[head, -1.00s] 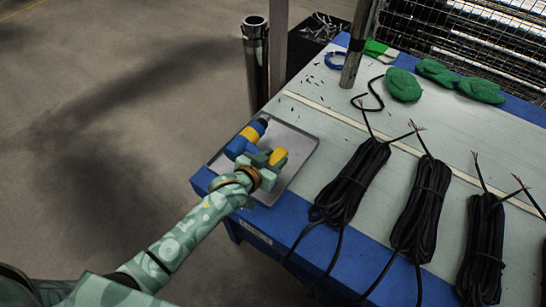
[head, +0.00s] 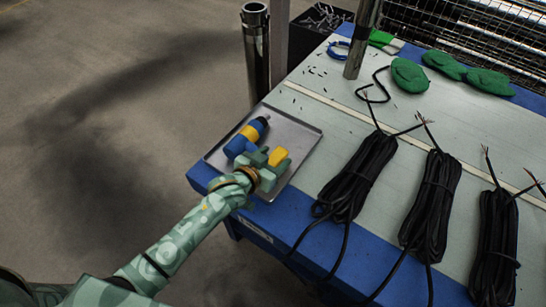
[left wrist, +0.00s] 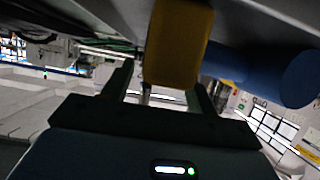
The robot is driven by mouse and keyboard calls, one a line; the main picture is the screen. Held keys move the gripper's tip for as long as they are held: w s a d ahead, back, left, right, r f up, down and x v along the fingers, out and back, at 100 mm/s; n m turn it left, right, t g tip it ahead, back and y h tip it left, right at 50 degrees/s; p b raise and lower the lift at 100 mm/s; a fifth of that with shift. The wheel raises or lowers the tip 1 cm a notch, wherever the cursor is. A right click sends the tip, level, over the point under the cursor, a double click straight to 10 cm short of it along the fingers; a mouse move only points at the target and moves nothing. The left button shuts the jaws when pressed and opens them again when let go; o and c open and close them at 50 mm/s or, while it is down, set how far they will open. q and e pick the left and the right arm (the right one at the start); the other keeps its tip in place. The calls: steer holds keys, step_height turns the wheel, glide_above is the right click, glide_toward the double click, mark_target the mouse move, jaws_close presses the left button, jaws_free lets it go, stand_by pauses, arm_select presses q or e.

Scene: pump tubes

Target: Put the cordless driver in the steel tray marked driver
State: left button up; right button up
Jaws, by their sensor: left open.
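The cordless driver (head: 246,137), blue with a yellow band and a dark tip, lies on its side in the shallow steel tray (head: 303,123) at the table's near left corner. Its tip points up and away in the head view. My left gripper (head: 273,158) is at the tray's near right part, its open fingers on either side of a yellow part of the driver. In the left wrist view the yellow part (left wrist: 178,42) stands between the fingers, with the blue body (left wrist: 265,72) to the right. Whether the fingers touch it cannot be told. My right gripper is out of view.
Several black cable bundles (head: 357,178) lie right of the tray. Green gloves (head: 408,75) and a metal post (head: 361,40) are farther back. A steel cylinder (head: 254,45) stands beyond the table's left edge. The label (head: 256,233) on the front edge is unreadable.

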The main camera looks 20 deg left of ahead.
arm_select(q)
steer(key=p+v, duration=0.5)
steer(key=v, duration=0.7)
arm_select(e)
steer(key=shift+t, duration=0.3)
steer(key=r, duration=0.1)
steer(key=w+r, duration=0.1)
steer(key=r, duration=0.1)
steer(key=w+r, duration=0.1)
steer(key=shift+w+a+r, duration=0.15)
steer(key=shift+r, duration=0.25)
